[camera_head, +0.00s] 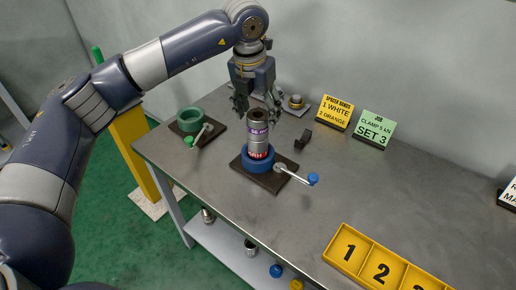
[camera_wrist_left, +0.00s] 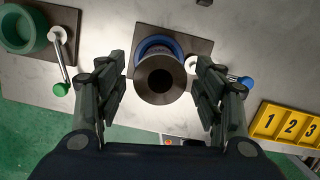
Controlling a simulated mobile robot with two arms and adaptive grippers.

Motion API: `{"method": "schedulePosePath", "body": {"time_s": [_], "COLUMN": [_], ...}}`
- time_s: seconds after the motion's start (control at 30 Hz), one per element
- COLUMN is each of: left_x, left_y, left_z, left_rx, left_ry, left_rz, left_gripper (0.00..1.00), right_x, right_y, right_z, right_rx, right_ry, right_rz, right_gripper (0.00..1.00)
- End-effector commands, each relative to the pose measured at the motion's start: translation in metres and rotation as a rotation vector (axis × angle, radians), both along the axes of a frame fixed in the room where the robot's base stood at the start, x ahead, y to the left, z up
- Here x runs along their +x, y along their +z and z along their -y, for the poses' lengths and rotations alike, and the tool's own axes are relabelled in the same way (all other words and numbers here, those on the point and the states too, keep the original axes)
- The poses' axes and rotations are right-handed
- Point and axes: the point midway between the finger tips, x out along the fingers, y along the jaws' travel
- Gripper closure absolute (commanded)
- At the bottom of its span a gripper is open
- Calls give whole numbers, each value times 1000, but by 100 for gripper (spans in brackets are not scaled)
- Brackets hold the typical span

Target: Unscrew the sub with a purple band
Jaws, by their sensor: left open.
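The sub with a purple band (camera_head: 257,131) is the upper part of an upright grey metal stack. A lower piece with a red band (camera_head: 258,152) is below it. The stack stands in the blue vise (camera_head: 251,166) on a dark base plate. My left gripper (camera_head: 257,110) points down at the top of the stack. In the left wrist view, the stack's round dark top (camera_wrist_left: 160,80) lies between the spread fingers (camera_wrist_left: 161,70), with a gap on both sides. The gripper is open and empty. My right gripper is not in view.
A green vise (camera_head: 190,121) stands at the table's left corner. A blue-knobbed handle (camera_head: 312,179) sticks out right of the blue vise. A small black block (camera_head: 303,138), a yellow sign (camera_head: 334,113) and a green sign (camera_head: 376,128) stand behind. A yellow numbered tray (camera_head: 378,262) lies at front right.

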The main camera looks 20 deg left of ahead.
Motion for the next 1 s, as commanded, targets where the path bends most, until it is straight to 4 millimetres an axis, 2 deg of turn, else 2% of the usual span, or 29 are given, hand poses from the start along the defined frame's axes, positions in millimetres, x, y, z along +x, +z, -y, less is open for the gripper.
{"method": "schedulePosePath", "body": {"time_s": [0.1,0.13,0.33,0.57,1.0], "left_x": [0,0,0,0,0], "left_y": [0,0,0,-1,-1], "left_z": [0,0,0,1,0], "left_rx": [0,0,0,0,3], "left_ry": [0,0,1,76,640], "left_rz": [0,0,0,-1,-1], "left_gripper": [38,42,88,88,88], "right_x": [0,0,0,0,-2], "right_y": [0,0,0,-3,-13], "right_z": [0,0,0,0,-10], "right_rx": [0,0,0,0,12], "right_ry": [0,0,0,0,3], "right_rz": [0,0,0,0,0], "right_gripper": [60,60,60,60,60]}}
